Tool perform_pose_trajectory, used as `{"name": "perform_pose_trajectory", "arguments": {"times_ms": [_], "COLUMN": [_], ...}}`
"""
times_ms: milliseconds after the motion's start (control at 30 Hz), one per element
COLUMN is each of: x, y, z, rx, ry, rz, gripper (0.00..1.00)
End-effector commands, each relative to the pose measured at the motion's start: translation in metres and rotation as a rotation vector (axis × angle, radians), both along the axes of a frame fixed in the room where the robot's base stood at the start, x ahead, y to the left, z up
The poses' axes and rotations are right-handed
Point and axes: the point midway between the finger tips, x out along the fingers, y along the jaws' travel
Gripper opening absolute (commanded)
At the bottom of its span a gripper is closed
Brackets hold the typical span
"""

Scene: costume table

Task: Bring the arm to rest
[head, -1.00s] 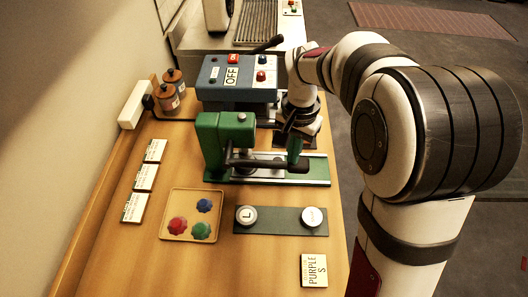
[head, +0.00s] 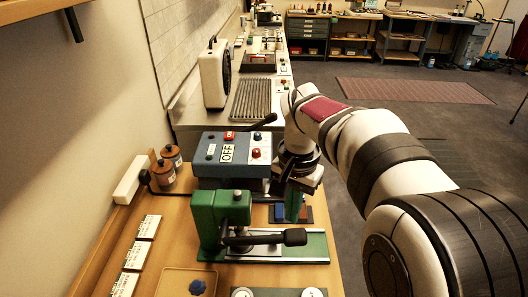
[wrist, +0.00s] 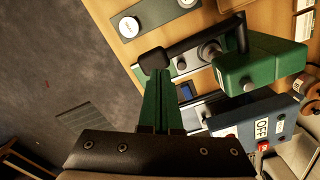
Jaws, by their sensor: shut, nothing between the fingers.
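My gripper (head: 294,205) hangs over the right side of the table, just behind the green press (head: 221,218) and to the right of the blue control box (head: 232,155). In the wrist view its green fingers (wrist: 157,88) are together with nothing between them. The tips appear close to the press's black handle (wrist: 153,60); I cannot tell whether they touch it. My arm reaches in from the right of the head view.
The control box shows an OFF sign and red and blue buttons. Two brown jars (head: 167,167) stand at the left. White cards (head: 136,256) lie along the left edge. A grey plate with round white buttons (wrist: 129,27) lies before the press. Floor is open at right.

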Motion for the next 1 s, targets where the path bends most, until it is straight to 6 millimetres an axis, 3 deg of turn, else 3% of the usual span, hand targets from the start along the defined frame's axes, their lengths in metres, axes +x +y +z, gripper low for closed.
{"name": "perform_pose_trajectory", "arguments": {"times_ms": [67,167,200,300,400,533,1000], "x": [-0.020,-0.089,-0.121,-0.189,-0.232,-0.249,-0.248], "y": [-0.005,-0.016,-0.020,-0.022,-0.021,-0.020,-0.020], "z": [0.006,0.012,0.010,-0.007,-0.025,-0.035,-0.035], "rx": [0.012,0.055,0.074,0.117,0.147,0.159,0.159], "ry": [0.002,0.007,0.010,0.013,0.015,0.016,0.017], "rz": [0.001,0.012,0.017,0.029,0.035,0.040,0.040], "gripper": [0.00,0.00,0.00,0.00,0.00,0.00,0.00]}}
